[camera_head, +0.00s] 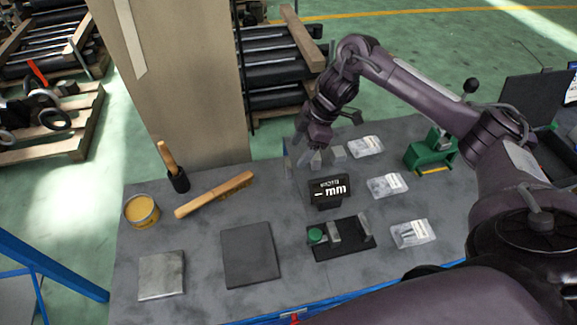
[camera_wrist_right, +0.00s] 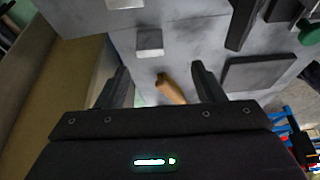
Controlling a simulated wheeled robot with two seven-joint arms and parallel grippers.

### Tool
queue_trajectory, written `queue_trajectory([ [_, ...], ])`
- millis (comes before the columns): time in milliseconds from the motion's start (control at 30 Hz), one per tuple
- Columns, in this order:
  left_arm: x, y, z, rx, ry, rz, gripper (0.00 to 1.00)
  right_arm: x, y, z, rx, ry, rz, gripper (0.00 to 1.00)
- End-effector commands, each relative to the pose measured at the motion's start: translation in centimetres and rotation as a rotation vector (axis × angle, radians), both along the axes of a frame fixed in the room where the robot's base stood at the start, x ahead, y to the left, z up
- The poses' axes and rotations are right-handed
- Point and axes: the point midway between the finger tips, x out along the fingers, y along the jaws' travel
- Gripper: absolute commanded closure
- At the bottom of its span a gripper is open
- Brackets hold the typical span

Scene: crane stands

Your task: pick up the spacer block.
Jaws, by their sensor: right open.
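Two small grey blocks stand near the back edge of the grey table in the head view; one (camera_head: 339,153) lies just right of my right gripper, and the other (camera_head: 316,160) is right below it. I cannot tell which one is the spacer block. In the right wrist view, one light grey block (camera_wrist_right: 150,42) lies beyond the open fingers, and part of another (camera_wrist_right: 125,3) is cut off at the top edge. My right gripper (camera_head: 308,152) is above the table, its jaws apart and empty; its fingers (camera_wrist_right: 162,85) also show in the wrist view. My left gripper is not in view.
A black display block (camera_head: 328,190) marked "mm" stands close in front. Clear bags (camera_head: 387,186) and a green fixture (camera_head: 430,152) lie to the right. A black tray (camera_head: 355,250), dark plate (camera_head: 249,255), wooden-handled brush (camera_head: 215,194) and yellow tin (camera_head: 141,211) are nearby. A brown column (camera_head: 180,80) rises behind.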

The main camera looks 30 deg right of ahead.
Motion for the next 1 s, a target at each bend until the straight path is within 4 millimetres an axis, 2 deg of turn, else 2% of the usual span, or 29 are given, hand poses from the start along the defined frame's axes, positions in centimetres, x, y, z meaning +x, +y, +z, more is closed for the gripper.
queue_trajectory([
  [100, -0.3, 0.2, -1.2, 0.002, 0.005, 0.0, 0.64, 0.0, 0.1, -1.3, 0.0, 0.001, 0.0, 0.38],
  [300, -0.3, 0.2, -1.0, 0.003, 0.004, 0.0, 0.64, 0.3, 0.8, -3.0, 0.002, 0.003, 0.0, 0.38],
  [467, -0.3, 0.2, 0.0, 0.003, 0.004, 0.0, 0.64, 0.8, 1.5, -4.4, 0.001, 0.003, -0.001, 0.38],
  [700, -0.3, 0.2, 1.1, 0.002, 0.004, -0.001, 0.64, 1.6, 2.7, -7.6, 0.001, 0.002, 0.001, 0.38],
  [1000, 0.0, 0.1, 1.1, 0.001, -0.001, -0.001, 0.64, 1.7, 2.8, -8.1, -0.001, -0.001, 0.0, 0.38],
])
